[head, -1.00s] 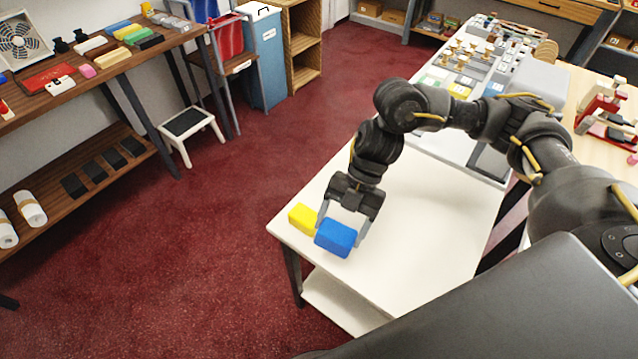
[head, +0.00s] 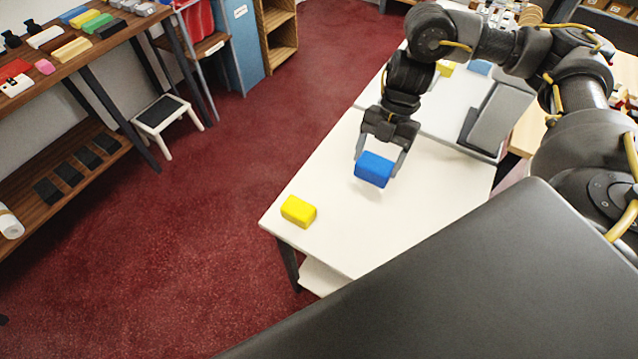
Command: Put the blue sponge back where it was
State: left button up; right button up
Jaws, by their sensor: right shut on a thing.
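The blue sponge (head: 374,169) is a rounded block held between the fingers of my right gripper (head: 378,163). The gripper points down and is shut on it. A faint shadow lies below the sponge, which appears a little above the white table (head: 335,215). My left gripper is not in view.
A yellow sponge (head: 298,211) lies near the table's left front corner, apart from the blue one. A grey box-like thing (head: 498,118) stands on the grey surface behind. The white tabletop around the blue sponge is clear. A step stool (head: 168,115) stands on the red floor.

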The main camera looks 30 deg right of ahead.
jog(key=w+a+f, duration=0.2)
jog(key=a, duration=0.1)
jog(key=w+a+f+p, duration=0.1)
jog(key=w+a+f, duration=0.4)
jog(key=a, duration=0.1)
jog(key=shift+w+f, duration=0.25)
jog(key=shift+f, duration=0.1)
jog(key=shift+w+a+f, duration=0.3)
jog(key=shift+w+f, duration=0.05)
jog(key=shift+f, duration=0.3)
jog(key=shift+w+a+f+p, duration=0.1)
jog(key=shift+a+f+p, duration=0.1)
jog(key=shift+f, duration=0.35)
jog(key=shift+w+a+f+p, duration=0.1)
jog(key=shift+f+p, duration=0.05)
jog(key=shift+f, duration=0.75)
jog(key=shift+c, duration=0.4)
jog(key=shift+s+f, duration=0.2)
jog(key=shift+f, duration=0.05)
jog(key=o, duration=1)
jog(key=shift+w+f, duration=0.1)
jog(key=shift+w, duration=0.1)
jog(key=shift+d, duration=0.1)
